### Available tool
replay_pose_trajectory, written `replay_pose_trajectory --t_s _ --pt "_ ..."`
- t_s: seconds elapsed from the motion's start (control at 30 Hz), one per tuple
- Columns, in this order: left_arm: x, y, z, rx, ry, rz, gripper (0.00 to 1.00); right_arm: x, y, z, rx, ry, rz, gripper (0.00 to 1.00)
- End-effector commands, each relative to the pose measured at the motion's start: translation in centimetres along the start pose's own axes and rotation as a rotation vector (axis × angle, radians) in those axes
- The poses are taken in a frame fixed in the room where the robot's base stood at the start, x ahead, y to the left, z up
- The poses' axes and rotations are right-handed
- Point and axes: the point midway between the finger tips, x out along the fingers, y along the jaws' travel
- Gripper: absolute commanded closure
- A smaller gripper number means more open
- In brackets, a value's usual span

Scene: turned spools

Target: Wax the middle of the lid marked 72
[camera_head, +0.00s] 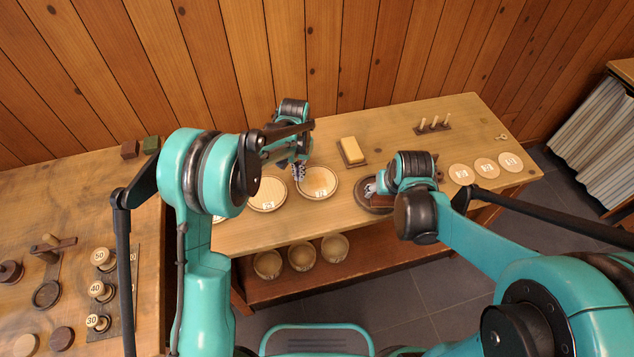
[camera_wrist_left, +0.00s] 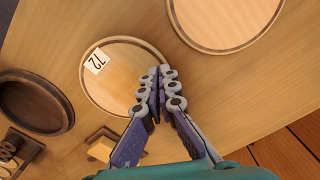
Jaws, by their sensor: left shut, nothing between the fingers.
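The round pale wood lid marked 72 (camera_head: 318,184) lies on the bench, its white label towards the front edge. It also shows in the left wrist view (camera_wrist_left: 122,82), where the number is readable. My left gripper (camera_head: 299,172) is shut and empty, above the lid's left side. In the wrist view its fingertips (camera_wrist_left: 158,78) overlap the lid's edge. A yellow block (camera_head: 352,150), perhaps the wax, rests on a small dark tray behind and right of the lid. My right gripper (camera_head: 370,188) is by the dark round dish, mostly hidden by its own arm; its fingers are unclear.
Another round lid (camera_head: 268,193) lies to the left. The dark round dish (camera_wrist_left: 36,102) looks empty in the wrist view. Several pale numbered discs (camera_head: 486,168) and a pegged rack (camera_head: 433,127) are at the right. Bowls (camera_head: 302,256) stand on the shelf below.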

Motion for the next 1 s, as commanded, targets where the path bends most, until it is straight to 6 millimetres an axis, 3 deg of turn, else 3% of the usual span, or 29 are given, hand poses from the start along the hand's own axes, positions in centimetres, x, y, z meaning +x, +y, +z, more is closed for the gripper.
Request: replay_pose_trajectory --t_s 1.0 --pt "1.4 0.0 0.0 0.0 0.0 0.0 1.0 1.0 0.0 0.4 0.0 0.0 0.0 0.67"
